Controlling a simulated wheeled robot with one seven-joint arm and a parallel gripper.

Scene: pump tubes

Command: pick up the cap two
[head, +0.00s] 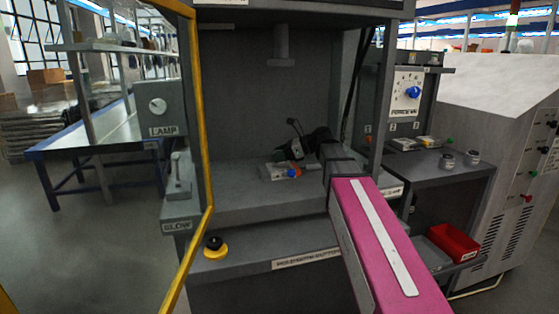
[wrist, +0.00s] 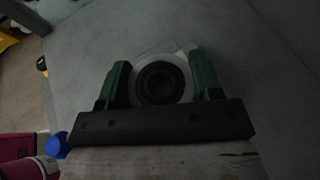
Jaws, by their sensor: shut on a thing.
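A round dark cap with a paler grey rim (wrist: 160,83) lies between the two green fingers of my gripper (wrist: 158,60) in the wrist view. The fingers are shut on it, one on each side. In the head view my gripper (head: 288,152) is inside the grey machine bay, low over its floor, just behind a small pale fixture (head: 280,173) with blue and orange parts. The cap itself cannot be made out there, and my arm covers the right of the bay.
A yellow frame (head: 205,120) edges the bay on the left. A yellow-and-black button (head: 214,246) sits on the front ledge. To the right are a side shelf with two small jars (head: 447,160) and a red bin (head: 454,243) below. The bay floor left of the fixture is clear.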

